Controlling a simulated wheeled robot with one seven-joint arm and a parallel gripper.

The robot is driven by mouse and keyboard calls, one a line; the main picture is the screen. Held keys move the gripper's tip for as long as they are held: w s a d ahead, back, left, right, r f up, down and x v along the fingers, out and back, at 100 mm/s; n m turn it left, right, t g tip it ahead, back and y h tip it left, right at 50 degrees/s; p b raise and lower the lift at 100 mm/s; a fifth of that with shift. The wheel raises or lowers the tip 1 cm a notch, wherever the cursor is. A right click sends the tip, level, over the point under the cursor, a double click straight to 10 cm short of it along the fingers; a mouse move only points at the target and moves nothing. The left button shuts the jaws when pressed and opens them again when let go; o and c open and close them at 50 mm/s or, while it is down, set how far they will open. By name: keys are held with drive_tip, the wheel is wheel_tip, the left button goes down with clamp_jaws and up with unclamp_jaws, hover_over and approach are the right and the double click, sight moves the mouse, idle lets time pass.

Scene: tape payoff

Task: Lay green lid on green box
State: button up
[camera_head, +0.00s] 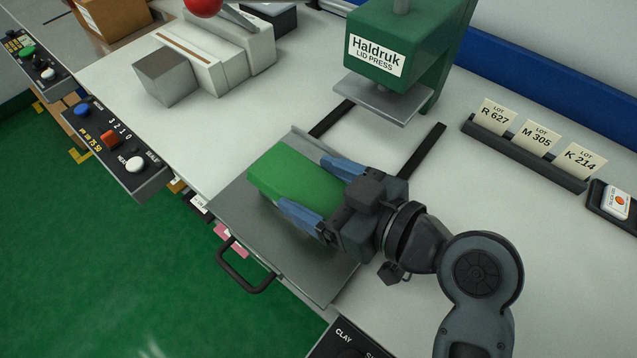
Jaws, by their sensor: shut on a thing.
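A green block-like piece with a flat top, which I take to be the green lid (284,170), is between the blue fingers of my gripper (308,184). The gripper is shut on it, one finger along each long side. It is on or just above the grey sliding plate (325,283) in front of the press. A green side shows below its left end. I cannot tell where lid and green box part, or whether the box is under it; the fingers and palm hide its right end.
The green lid press (408,35) stands behind, with dark rails (422,150) towards the plate. A black handle (244,272) juts from the plate's front.

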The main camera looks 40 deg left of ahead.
drive_tip(key=shift+f+b, duration=0.35)
drive_tip(key=shift+b, duration=0.1)
idle(0.4)
drive_tip(key=o, duration=0.9)
